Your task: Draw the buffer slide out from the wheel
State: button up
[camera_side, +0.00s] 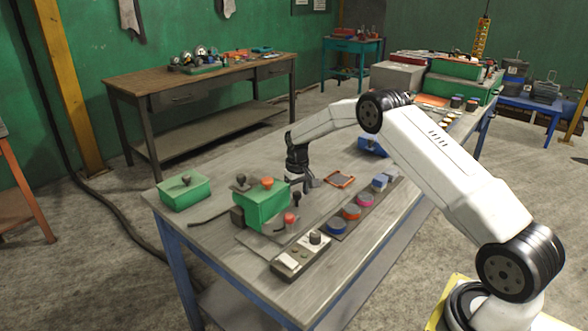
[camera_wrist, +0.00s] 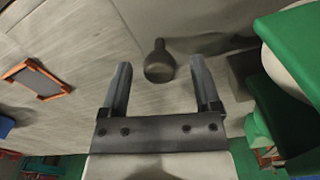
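A green bench machine (camera_side: 262,207) stands on the table in the side view, and its green housing (camera_wrist: 285,40) fills the right of the wrist view. A pale rounded part (camera_wrist: 288,78), perhaps the wheel, shows beside that housing. A dark knob on a short stem (camera_wrist: 159,66) stands beside the machine and also shows in the side view (camera_side: 296,198). It may be the slide's handle; I cannot make out the slide itself. My gripper (camera_wrist: 161,64) is open, its fingers pointing at the knob from either side. The side view shows my gripper (camera_side: 306,185) just above and beside it.
A strip with colored round pots (camera_side: 351,212) runs along the right. An orange-rimmed tray (camera_side: 339,180) lies behind it, also in the wrist view (camera_wrist: 37,79). A green block with a knob (camera_side: 184,192) sits at left.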

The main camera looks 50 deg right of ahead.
grip_shut()
dwell(1.3)
